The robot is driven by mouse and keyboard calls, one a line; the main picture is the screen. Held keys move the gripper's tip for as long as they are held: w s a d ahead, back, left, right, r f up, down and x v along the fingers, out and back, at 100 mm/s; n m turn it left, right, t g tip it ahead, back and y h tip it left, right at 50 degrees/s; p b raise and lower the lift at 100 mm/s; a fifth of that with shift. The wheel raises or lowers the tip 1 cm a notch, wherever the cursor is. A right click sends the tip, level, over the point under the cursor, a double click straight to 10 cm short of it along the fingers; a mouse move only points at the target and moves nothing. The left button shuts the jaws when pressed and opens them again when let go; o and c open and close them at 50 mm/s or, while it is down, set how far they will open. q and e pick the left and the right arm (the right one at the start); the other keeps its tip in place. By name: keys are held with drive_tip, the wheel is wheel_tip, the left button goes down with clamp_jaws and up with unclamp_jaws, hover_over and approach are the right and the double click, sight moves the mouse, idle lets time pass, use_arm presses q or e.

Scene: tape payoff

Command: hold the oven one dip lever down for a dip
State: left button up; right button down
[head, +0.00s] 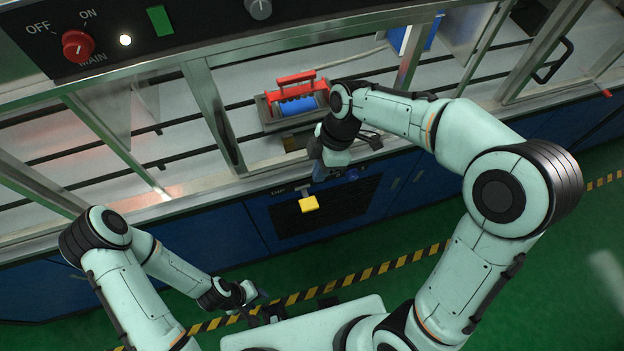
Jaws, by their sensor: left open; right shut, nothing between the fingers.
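My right gripper (319,173) is shut and empty, pointing down just above and slightly right of the yellow pad. A gap seems to show between them, though I cannot tell the depth. My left gripper (264,306) is open and empty, low in front of the cabinets, well away from the pad.
A grey tray (267,113) holding a blue roll (297,106) under a red handle (296,78) sits on the bench behind my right wrist. Metal frame posts (213,112) stand around it. A red main knob (77,46) is at upper left. The green floor is open.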

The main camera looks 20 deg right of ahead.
use_arm(q)
drive_tip(key=shift+w+d, duration=0.25)
drive_tip(key=shift+w, duration=0.05)
use_arm(e)
drive_tip(key=r, duration=0.1)
drive_tip(key=r+n, duration=0.1)
drive_tip(key=shift+w+d+r, duration=0.15)
drive_tip(key=shift+w+r, duration=0.1)
drive_tip(key=shift+r, duration=0.05)
hover_over(307, 206)
drive_tip(key=d, duration=0.1)
drive_tip(key=f, duration=1.2)
drive_tip(key=shift+w+d+f+b, duration=0.1)
drive_tip(key=shift+w+b, duration=0.2)
drive_tip(key=shift+b, duration=0.1)
use_arm(q)
drive_tip(key=shift+s+f, duration=0.4)
drive_tip(key=shift+f, duration=0.1)
use_arm(e)
drive_tip(key=shift+s+f, duration=0.1)
drive_tip(key=shift+f, duration=0.55)
